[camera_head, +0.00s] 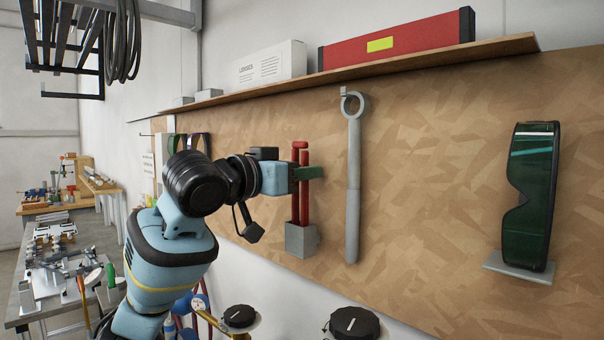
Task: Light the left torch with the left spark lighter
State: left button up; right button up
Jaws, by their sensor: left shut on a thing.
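A red tool with two upright bars (304,208), which looks like the spark lighter, stands against the brown wall board with its lower end in a grey block-like holder (301,240). My left gripper (303,173) is at its upper part, shut on it. My wrist hides part of the grip. Red and blue hoses with a brass fitting (198,303) show low behind my left arm. I cannot make out a torch for sure. My right gripper is out of view.
A grey wrench (353,185) hangs close to the right of the red tool. Dark green goggles (531,195) rest on a small ledge farther right. A shelf (430,62) with a red case (396,39) juts out above. Black knobs (355,323) stand below.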

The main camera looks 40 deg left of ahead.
aim_at(297, 146)
pick_arm(q)
jog(key=shift+r+p, duration=0.5)
jog(key=shift+r, duration=1.75)
jog(key=s+a, duration=0.1)
jog(key=s, duration=1.1)
dwell(0.5)
dwell(0.5)
